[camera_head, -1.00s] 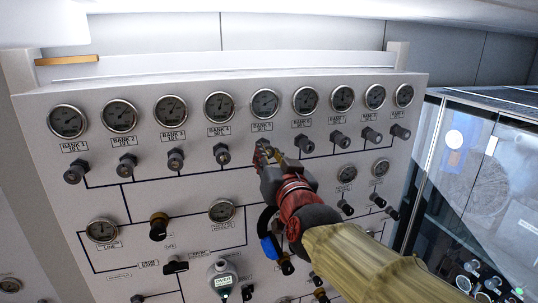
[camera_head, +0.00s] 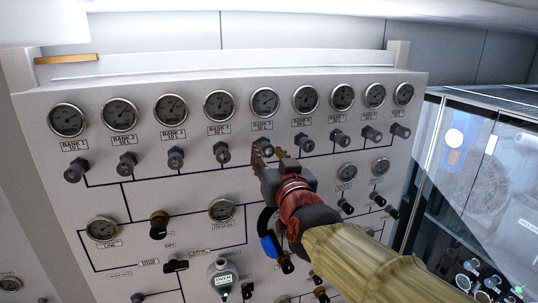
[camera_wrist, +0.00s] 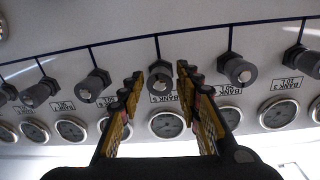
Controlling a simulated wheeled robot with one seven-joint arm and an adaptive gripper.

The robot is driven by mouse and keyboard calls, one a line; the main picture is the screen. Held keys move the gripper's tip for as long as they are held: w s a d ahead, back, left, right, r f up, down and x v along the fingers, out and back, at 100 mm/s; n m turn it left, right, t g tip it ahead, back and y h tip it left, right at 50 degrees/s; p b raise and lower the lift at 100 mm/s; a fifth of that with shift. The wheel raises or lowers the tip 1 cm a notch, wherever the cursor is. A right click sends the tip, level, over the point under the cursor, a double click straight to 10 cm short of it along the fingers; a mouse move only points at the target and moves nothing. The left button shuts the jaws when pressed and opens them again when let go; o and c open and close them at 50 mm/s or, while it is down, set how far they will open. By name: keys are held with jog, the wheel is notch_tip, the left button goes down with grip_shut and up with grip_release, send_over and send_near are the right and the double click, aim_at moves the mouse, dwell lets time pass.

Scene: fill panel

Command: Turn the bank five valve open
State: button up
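The bank five valve is a dark grey round knob (camera_wrist: 160,78) on the panel, below the bank five gauge (camera_head: 264,102). The wrist view shows the panel upside down, with the knob in the middle between my two fingers and the bank five label partly visible behind. My gripper (camera_head: 268,153) is open, one finger on each side of the knob, with gaps visible in the wrist view (camera_wrist: 159,76). In the head view the fingertips partly cover the knob (camera_head: 266,145). I cannot tell how far the fingers reach over it.
Similar knobs stand on both sides: the bank four knob (camera_head: 221,152) to the left and the bank six knob (camera_head: 306,144) to the right. A gauge row runs above. A lower gauge (camera_head: 222,210) and a black hose with a blue fitting (camera_head: 268,247) are below.

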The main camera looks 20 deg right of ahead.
jog(key=shift+o, duration=0.8)
jog(key=shift+r, duration=0.1)
jog(key=shift+s, duration=0.3)
jog(key=s, duration=1.1)
jog(key=shift+s+a, duration=0.25)
jog(key=shift+a, duration=0.05)
